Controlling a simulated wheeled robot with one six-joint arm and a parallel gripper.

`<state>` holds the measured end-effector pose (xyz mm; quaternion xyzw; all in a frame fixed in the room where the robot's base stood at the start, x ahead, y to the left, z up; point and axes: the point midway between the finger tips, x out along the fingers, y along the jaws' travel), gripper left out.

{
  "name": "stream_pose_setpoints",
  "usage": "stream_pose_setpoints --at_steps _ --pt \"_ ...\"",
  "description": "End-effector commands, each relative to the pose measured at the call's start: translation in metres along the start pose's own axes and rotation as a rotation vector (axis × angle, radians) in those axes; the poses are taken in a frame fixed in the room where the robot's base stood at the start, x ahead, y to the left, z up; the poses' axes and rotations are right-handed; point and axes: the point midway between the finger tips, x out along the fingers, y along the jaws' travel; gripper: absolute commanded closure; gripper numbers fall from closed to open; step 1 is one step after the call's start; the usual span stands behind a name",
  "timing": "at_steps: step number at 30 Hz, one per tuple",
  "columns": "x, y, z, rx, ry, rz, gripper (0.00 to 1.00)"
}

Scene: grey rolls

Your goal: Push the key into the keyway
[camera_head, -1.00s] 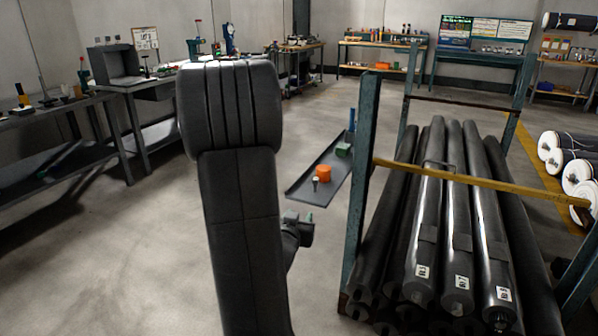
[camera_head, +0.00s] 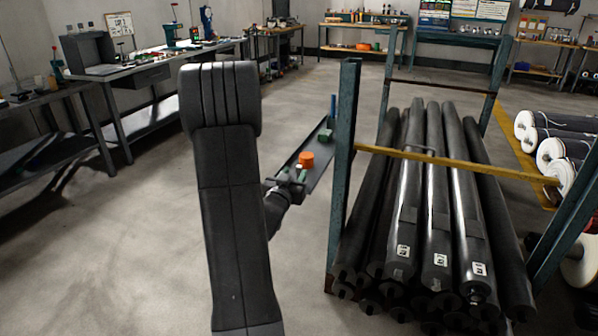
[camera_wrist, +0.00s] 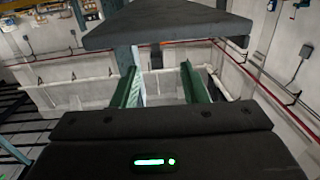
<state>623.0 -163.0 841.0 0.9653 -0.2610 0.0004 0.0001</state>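My gripper (camera_head: 292,178) is beside the near end of a narrow dark tray (camera_head: 316,165), left of the rack. In the wrist view its two green fingers stand apart with nothing seen between them (camera_wrist: 160,88). I cannot make out a key for certain in any view. Dark grey rolls (camera_head: 433,200) lie stacked in the rack, with small notched ends facing me. A notched shaft end (camera_head: 476,298) shows on a front roll on the right; I cannot tell which notch is the keyway.
An orange cylinder (camera_head: 306,158), a green block (camera_head: 325,136) and a blue upright piece (camera_head: 333,106) are on the tray. A teal rack post (camera_head: 344,170) and a yellow bar (camera_head: 460,163) stand close to the right. Open floor lies left, before the workbenches (camera_head: 140,75).

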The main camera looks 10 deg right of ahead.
Motion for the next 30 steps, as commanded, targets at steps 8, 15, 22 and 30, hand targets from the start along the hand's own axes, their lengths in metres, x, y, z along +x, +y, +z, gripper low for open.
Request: stream_pose_setpoints --at_steps 8,15,22,30 --pt "0.040 0.004 -0.001 0.001 0.001 0.002 0.60" --pt "0.047 0.003 0.000 0.000 -0.001 0.000 0.60" --pt "0.046 0.003 0.000 0.000 0.000 0.000 0.89" --pt "0.046 0.003 -0.001 0.000 0.000 0.000 1.00"
